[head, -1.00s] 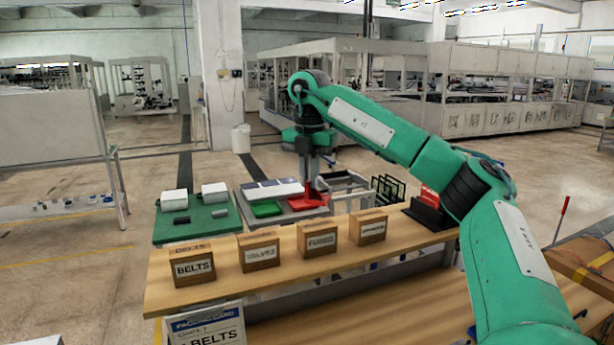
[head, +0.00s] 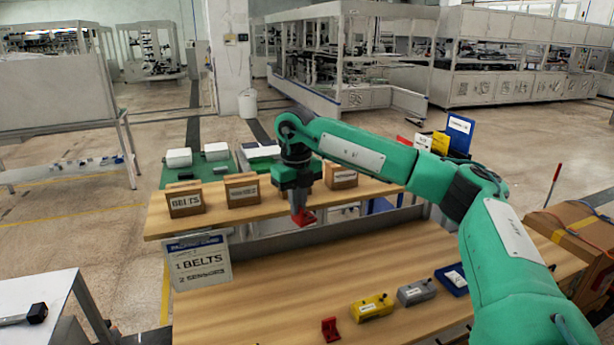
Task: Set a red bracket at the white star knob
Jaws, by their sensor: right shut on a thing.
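My right gripper (head: 300,203) points down and is shut on a red bracket (head: 304,217), which it holds in the air over the wooden bench. Part of the bracket is hidden by the gripper. Another small red bracket (head: 330,329) stands on the lower bench top (head: 270,300) near the front edge. I cannot make out a white star knob. My left gripper is not in view.
Yellow (head: 372,307), grey (head: 416,292) and blue (head: 452,280) labelled blocks stand on the lower bench at the right. Labelled cardboard boxes (head: 243,190) line the raised shelf. A packing card (head: 200,262) hangs at its front. The lower bench's left part is clear.

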